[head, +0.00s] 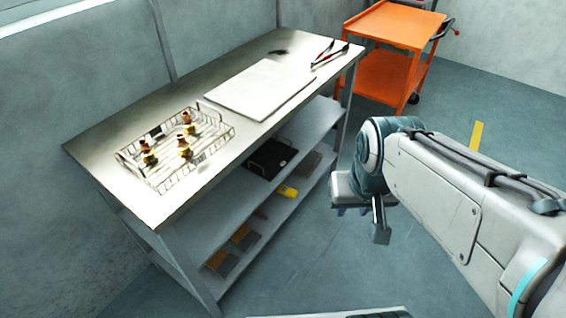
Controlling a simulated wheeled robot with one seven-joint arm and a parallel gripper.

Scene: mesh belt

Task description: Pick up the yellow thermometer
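A small yellow object (288,191) lies on a lower shelf of the steel workbench (84,150). It may be the yellow thermometer, but it is too small to tell. My gripper (360,212) hangs over the floor to the right of the bench, apart from the shelves and the yellow object. Its fingers are small and partly hidden by the wrist, so I cannot tell whether they are open or shut. I see nothing held in it.
A wire basket (222,127) with several brass fittings, a white board (262,88) and red-handled pliers (325,54) are on the benchtop. The shelves hold a black tray (271,156) and brown-yellow items (245,236). An orange cart (395,25) stands behind. Floor right of the bench is clear.

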